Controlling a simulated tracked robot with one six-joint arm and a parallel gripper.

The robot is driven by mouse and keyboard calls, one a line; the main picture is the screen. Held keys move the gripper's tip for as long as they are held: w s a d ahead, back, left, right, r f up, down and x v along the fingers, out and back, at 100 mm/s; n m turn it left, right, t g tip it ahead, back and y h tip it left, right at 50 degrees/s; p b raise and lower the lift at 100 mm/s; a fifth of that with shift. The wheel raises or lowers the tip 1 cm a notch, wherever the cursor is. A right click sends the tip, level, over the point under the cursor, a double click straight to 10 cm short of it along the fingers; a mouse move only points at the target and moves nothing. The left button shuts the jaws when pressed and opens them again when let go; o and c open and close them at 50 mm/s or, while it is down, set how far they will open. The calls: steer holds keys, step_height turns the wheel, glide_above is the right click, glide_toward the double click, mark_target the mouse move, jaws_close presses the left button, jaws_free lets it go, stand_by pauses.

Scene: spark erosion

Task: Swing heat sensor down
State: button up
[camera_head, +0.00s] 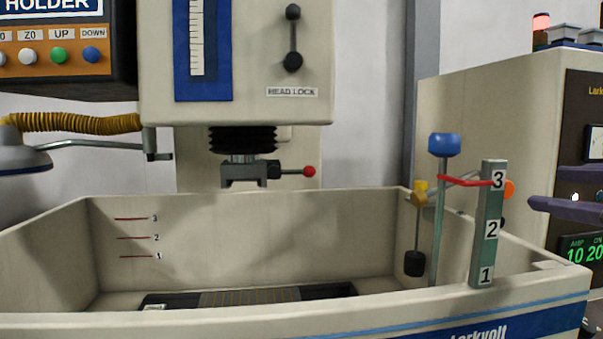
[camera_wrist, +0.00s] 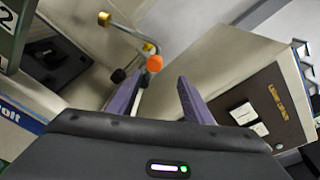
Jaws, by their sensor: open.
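No part carries a heat sensor label, so I cannot tell for sure which one it is. The numbered post partly hides the rod. My gripper (camera_head: 562,190) is open with purple fingers, right of the orange knob. In the wrist view the knob appears between and beyond my fingertips (camera_wrist: 157,88), apparently untouched.
A post numbered 1 to 3 (camera_head: 488,235) and a blue-knobbed rod (camera_head: 444,145) stand at the tank's right wall (camera_head: 545,262). A beige cabinet (camera_head: 490,125) stands behind on the right. The machine head (camera_head: 240,60) hangs over the tank.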

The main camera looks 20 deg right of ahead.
steer(key=s, duration=0.1)
steer(key=s+a, duration=0.1)
steer(key=s+r, duration=0.1)
steer(key=shift+s+a, duration=0.25)
steer(key=shift+a, duration=0.05)
stand_by(0.5)
